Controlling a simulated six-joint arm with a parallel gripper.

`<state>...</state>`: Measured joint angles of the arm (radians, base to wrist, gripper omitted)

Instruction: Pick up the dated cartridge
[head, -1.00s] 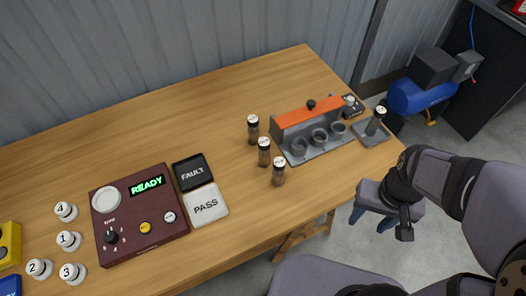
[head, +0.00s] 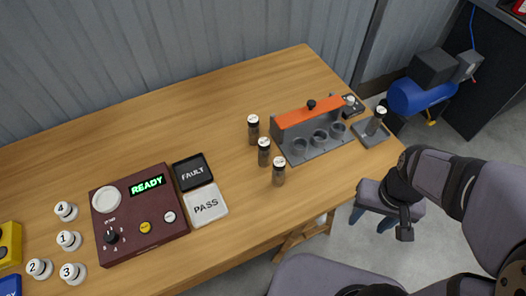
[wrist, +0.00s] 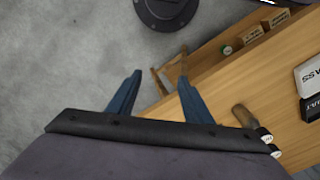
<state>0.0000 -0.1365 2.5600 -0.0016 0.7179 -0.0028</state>
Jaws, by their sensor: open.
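Three dark cartridges with white caps stand upright on the table: one at the back (head: 253,130), one in the middle (head: 264,154) and one in front (head: 279,173). Another capped cartridge (head: 373,124) stands on a grey plate (head: 368,137) by the table's right end. Cap markings are too small to read, so I cannot tell which is dated. My gripper (head: 373,219) is open and empty, over the floor just off the table's right front edge. In the wrist view its blue fingers (wrist: 157,95) are apart, with a cartridge (wrist: 243,116) to their right.
A grey rack (head: 318,148) with round holders and an orange top (head: 307,112) stands beside the cartridges. A maroon READY console (head: 145,235), a black FAULT tray (head: 192,171) and a white PASS tray (head: 206,205) sit left. Several numbered white pieces (head: 68,241) stand farther left.

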